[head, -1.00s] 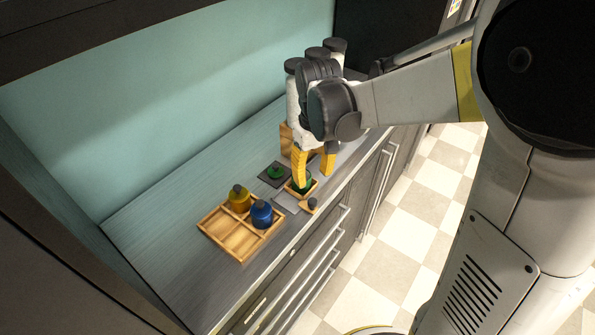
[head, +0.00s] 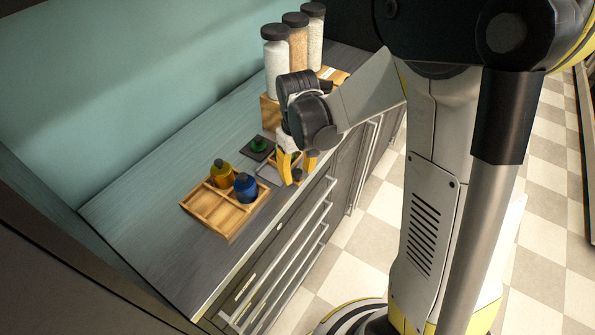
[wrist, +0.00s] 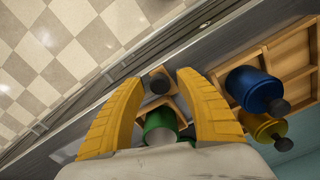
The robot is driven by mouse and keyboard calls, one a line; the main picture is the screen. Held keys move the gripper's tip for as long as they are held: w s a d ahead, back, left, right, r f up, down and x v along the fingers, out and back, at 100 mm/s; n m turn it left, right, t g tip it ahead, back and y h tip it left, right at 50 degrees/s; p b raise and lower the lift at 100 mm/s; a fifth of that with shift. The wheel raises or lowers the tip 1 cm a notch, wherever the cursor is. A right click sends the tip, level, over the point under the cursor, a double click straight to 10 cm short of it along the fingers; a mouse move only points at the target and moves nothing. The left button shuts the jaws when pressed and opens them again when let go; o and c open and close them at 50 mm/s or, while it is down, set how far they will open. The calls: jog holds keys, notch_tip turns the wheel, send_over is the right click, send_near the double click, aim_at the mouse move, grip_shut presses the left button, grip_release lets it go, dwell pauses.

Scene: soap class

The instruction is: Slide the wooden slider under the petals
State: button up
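A small wooden piece with a dark round knob, which looks like the slider (wrist: 148,75), lies near the counter's front edge. In the wrist view it shows between the tips of my open gripper (wrist: 160,80). In the head view my gripper (head: 297,175) points down at the front edge, and the dark knob shows between its yellow fingers. I cannot tell whether the fingers touch the slider. A green object (wrist: 159,126) in a small wooden frame sits just behind the slider, partly hidden by my gripper. I cannot make out any petals.
A wooden tray (head: 207,212) to the left holds a yellow bottle (head: 221,173) and a blue bottle (head: 245,187). A dark square with a green top (head: 258,145) lies behind my gripper.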

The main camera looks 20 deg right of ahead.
grip_shut()
jog(key=w+d, duration=0.2)
jog(key=d, duration=0.1)
jog(key=w+d, duration=0.3)
jog(key=d, duration=0.1)
jog(key=w+d, duration=0.2)
jog(key=d, duration=0.1)
jog(key=shift+w+d, duration=0.15)
jog(key=shift+w, duration=0.1)
jog(key=shift+o, duration=1.4)
grip_release()
jog(key=shift+r, duration=0.1)
notch_tip(320, 180, up, 12)
